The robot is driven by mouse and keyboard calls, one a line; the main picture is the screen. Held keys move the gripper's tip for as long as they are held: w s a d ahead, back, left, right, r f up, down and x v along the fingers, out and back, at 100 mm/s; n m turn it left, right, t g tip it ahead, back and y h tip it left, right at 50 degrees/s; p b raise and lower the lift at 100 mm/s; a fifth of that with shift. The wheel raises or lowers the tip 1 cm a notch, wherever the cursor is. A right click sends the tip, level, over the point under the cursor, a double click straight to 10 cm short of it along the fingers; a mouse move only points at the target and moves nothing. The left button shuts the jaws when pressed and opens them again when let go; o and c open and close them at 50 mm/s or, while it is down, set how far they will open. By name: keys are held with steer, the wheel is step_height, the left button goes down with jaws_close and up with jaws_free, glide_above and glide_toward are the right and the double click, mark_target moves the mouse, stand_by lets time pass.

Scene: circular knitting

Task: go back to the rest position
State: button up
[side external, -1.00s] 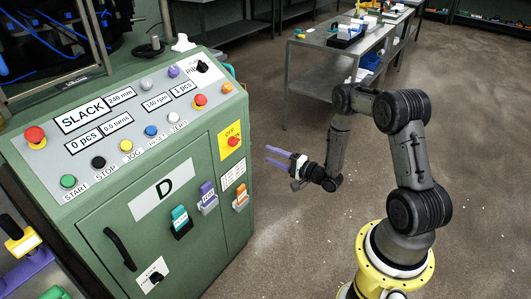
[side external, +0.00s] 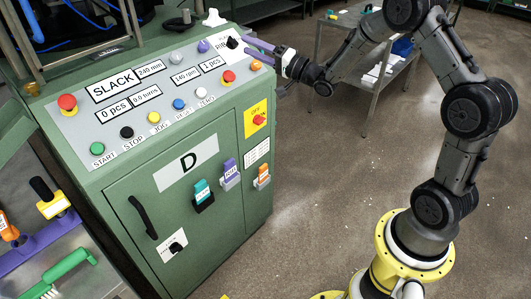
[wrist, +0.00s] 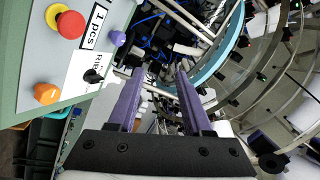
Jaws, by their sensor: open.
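My gripper (side external: 248,46) has two long purple fingers. In the side external view it is at the upper right corner of the green machine's control panel (side external: 155,105), pointing left. Its tips appear close to the black selector knob (side external: 232,43); contact cannot be told there. In the wrist view the fingers (wrist: 159,78) are apart with nothing held between them. The knob (wrist: 94,75) lies left of both fingers, clear of them, on a white plate. A purple button (wrist: 117,38) is above it.
The panel carries several buttons, including a red one (side external: 228,76) and an orange one (side external: 255,65). A metal table (side external: 368,80) with items stands behind my arm. A shelf with brushes (side external: 70,265) is at lower left. Floor right of the machine is clear.

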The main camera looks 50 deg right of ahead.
steer(key=s+a+r+n+g+h, duration=0.1)
steer(key=s+a+r, duration=0.2)
steer(key=r, duration=0.4)
steer(key=s+a+r+n+h, duration=0.1)
steer(key=s+a+r, duration=0.15)
steer(key=r, duration=0.35)
steer(key=s+a+r+n+g+h, duration=0.2)
steer(key=s, duration=0.8)
steer(key=s+a+f+n+g, duration=0.1)
steer(key=s+f+n+g, duration=0.2)
steer(key=s+f+g, duration=0.2)
steer(key=s+a+f+n+g, duration=0.1)
steer(key=s+f+n+g, duration=0.2)
steer(key=s+f, duration=0.9)
steer(key=s+g, duration=0.3)
steer(key=s, duration=0.3)
steer(key=shift+s+f, duration=0.3)
steer(key=shift+s, duration=0.05)
